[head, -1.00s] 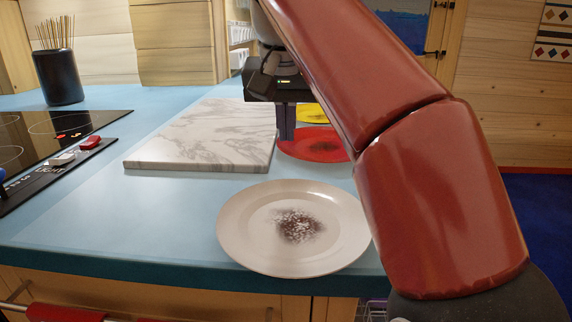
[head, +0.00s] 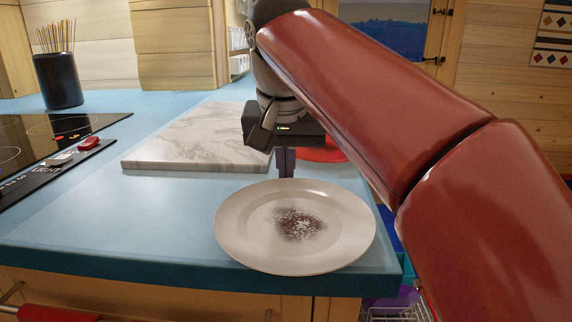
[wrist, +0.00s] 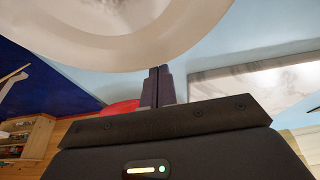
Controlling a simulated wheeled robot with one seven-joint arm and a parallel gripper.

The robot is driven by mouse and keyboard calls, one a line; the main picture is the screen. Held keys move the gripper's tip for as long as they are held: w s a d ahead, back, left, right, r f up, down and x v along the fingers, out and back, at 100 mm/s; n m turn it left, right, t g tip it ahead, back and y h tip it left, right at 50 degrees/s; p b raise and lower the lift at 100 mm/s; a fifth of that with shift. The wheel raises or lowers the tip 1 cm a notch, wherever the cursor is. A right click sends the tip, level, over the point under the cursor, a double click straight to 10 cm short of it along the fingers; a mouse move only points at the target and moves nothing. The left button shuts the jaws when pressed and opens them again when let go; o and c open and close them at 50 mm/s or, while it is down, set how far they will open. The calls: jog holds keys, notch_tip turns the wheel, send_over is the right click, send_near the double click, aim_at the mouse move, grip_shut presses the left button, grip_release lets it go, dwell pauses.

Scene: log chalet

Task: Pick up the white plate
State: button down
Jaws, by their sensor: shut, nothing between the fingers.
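The white plate (head: 250,238) lies flat near the front edge of the blue counter in the head view, with a dark speckled stain in its middle. In the wrist view the plate (wrist: 100,48) fills the top of the picture. My gripper (head: 286,172) points down just behind the plate's far rim. Its fingers also show in the wrist view (wrist: 158,75), together and empty, close to the rim. I cannot tell whether they touch it.
A marble board (head: 195,145) lies behind and left of the plate. A red plate (head: 325,153) is partly hidden behind my arm. A cooktop (head: 40,145) and a dark pot of sticks (head: 58,80) are at left. The counter left of the plate is clear.

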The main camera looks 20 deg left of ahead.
aim_at(285, 185)
jog(key=shift+s+d+b, duration=0.2)
jog(key=shift+s+b, duration=0.05)
jog(key=shift+s, duration=0.6)
jog(key=shift+s+d+b, duration=0.2)
jog(key=shift+s, duration=0.6)
